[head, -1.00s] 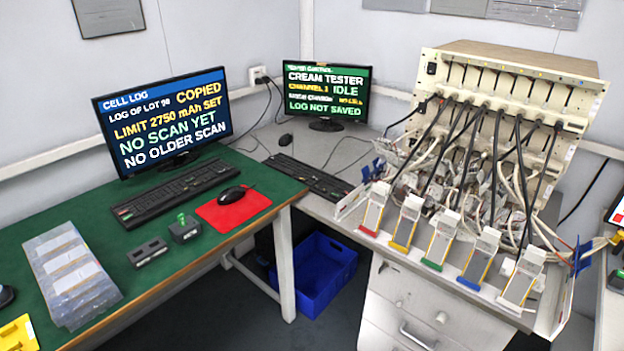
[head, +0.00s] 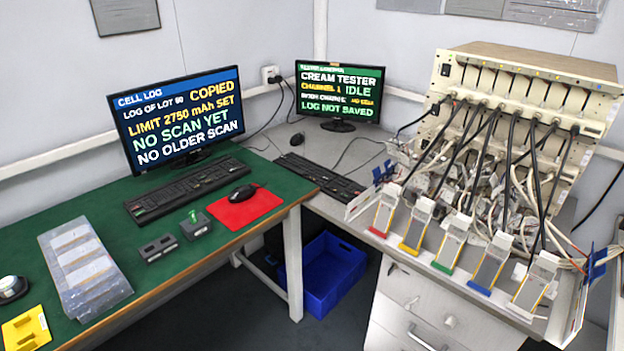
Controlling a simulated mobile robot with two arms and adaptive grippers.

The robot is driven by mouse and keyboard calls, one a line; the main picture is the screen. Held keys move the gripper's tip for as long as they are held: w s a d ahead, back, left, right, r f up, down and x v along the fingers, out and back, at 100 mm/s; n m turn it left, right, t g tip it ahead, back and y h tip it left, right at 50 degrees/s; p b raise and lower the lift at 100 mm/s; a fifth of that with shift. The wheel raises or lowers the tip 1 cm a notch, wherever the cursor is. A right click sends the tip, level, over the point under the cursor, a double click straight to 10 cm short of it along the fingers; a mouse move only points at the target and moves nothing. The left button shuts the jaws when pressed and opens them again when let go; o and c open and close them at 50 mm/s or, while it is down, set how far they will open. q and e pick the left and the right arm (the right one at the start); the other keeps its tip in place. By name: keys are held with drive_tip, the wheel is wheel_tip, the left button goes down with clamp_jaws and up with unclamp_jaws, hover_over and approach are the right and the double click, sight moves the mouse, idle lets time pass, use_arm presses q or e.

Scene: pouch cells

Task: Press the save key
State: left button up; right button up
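The left keyboard (head: 190,189) lies on the green bench mat in front of the cell log monitor (head: 180,118). The right keyboard (head: 318,178) lies on the grey bench below the cream tester monitor (head: 339,92), which reads "CHANNEL 1 IDLE" and "LOG NOT SAVED". The cell log monitor reads "COPIED", "LIMIT 2750 mAh SET", "NO SCAN YET" and "NO OLDER SCAN". Key labels are too small to read, so I cannot tell which key is save. Neither gripper is in view.
A mouse on a red pad (head: 246,207), two small dark blocks (head: 158,248) and a clear tray (head: 84,268) are on the green mat. The cream tester (head: 520,100) with cables and several coloured cell holders stands at right. A blue bin (head: 325,275) is below.

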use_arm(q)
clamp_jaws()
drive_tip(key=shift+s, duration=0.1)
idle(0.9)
